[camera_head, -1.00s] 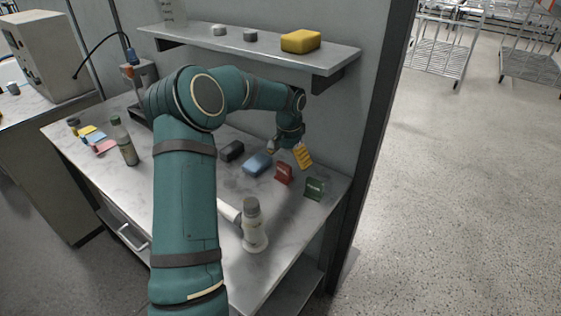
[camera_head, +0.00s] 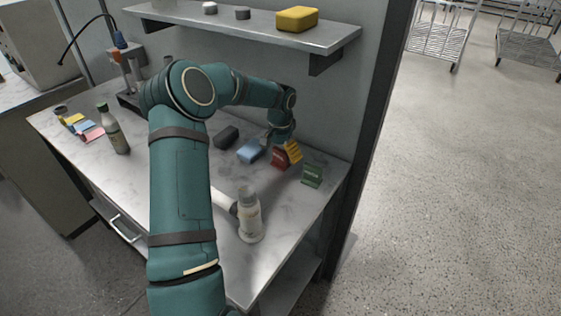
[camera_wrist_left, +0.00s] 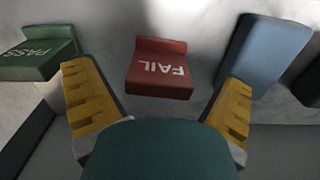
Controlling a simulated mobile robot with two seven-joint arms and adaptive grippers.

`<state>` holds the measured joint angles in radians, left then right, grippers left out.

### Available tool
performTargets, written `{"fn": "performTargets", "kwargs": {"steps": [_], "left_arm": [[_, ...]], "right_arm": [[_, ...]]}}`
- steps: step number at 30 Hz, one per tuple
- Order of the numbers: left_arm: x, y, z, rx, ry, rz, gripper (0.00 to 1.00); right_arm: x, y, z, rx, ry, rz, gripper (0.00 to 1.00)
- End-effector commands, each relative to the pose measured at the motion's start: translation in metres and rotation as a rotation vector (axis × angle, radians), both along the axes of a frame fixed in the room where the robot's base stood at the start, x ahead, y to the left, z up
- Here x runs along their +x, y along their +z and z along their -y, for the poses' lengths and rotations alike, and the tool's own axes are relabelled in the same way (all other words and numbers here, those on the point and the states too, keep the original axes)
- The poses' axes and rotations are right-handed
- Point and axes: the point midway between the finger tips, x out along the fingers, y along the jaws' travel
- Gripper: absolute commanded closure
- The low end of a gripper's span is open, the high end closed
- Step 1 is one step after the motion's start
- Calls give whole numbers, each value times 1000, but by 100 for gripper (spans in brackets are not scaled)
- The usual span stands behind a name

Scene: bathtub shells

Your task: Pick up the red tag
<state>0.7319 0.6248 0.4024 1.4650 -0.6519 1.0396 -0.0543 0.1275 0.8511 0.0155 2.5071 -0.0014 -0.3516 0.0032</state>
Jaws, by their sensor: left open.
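The red tag (camera_head: 280,158) stands on the marble bench near the wall, between a blue block and a green tag. In the left wrist view the red tag (camera_wrist_left: 158,68) reads "FAIL" and lies ahead of and between the fingers. My left gripper (camera_head: 280,150) is open, with yellow fingers, close above and behind the red tag. In the left wrist view the gripper (camera_wrist_left: 160,105) has nothing between its fingertips. I cannot tell how much height separates the fingers from the tag. My right gripper is not in view.
The green "PASS" tag (camera_head: 312,175) and blue block (camera_head: 250,150) flank the red tag closely. A dark block (camera_head: 226,137) lies farther left. A white bottle (camera_head: 249,216) stands near the front edge. A shelf with a yellow sponge (camera_head: 297,19) overhangs the bench.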

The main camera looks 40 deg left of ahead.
Motion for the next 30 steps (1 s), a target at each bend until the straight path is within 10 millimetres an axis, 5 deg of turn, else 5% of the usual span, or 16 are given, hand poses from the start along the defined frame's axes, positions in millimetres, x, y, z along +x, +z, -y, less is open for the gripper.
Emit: {"fn": "performTargets", "kwargs": {"steps": [8, 14, 30], "left_arm": [[0, -4, 0, 1, -1, 2, 6], [0, -4, 0, 1, 0, 1, 77], [-3, 3, 0, 2, 0, 1, 78]], "right_arm": [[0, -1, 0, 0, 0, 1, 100], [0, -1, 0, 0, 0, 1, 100], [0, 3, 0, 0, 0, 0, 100]]}}
